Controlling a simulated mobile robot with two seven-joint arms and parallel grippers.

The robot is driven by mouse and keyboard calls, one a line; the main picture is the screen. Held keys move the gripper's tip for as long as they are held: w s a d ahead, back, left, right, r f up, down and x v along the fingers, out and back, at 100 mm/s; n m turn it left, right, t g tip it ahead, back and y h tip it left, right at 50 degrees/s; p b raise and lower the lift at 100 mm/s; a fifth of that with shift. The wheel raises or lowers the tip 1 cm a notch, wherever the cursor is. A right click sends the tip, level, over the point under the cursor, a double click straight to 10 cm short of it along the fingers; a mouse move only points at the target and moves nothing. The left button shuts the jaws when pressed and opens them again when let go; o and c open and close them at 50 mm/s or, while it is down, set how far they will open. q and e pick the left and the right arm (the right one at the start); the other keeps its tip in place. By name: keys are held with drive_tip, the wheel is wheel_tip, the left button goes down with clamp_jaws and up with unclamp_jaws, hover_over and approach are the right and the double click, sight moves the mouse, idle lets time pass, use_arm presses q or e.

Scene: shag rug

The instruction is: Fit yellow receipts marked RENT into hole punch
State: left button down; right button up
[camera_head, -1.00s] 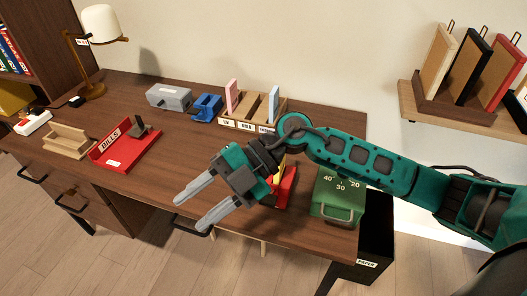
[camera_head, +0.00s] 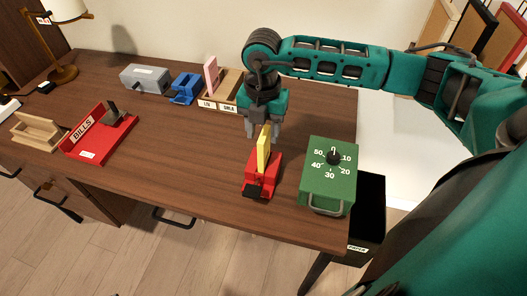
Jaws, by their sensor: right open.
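The yellow receipts (camera_head: 263,152) stand upright as a thin block at the red desk device (camera_head: 262,178) with a black front end, near the table's front edge. I cannot tell from its shape whether this device is the hole punch. No RENT marking is readable. My right gripper (camera_head: 264,131) points down at the top of the yellow receipts, its fingers open; I cannot tell whether they touch the receipts. A small blue device (camera_head: 186,88) sits at the back of the desk. My left gripper is not in view.
A green timer box (camera_head: 327,190) stands close right of the red device. Behind are a labelled wooden sorter (camera_head: 225,107) with a pink slip and a grey box (camera_head: 144,78). A red BILLS tray (camera_head: 97,140) lies left. The desk's middle is clear.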

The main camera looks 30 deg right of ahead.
drive_tip(key=shift+s+f, duration=0.15)
drive_tip(key=shift+f, duration=1.45)
drive_tip(key=shift+s+f, duration=0.1)
drive_tip(key=shift+f, duration=1.45)
drive_tip(key=shift+c, duration=0.3)
clamp_jaws()
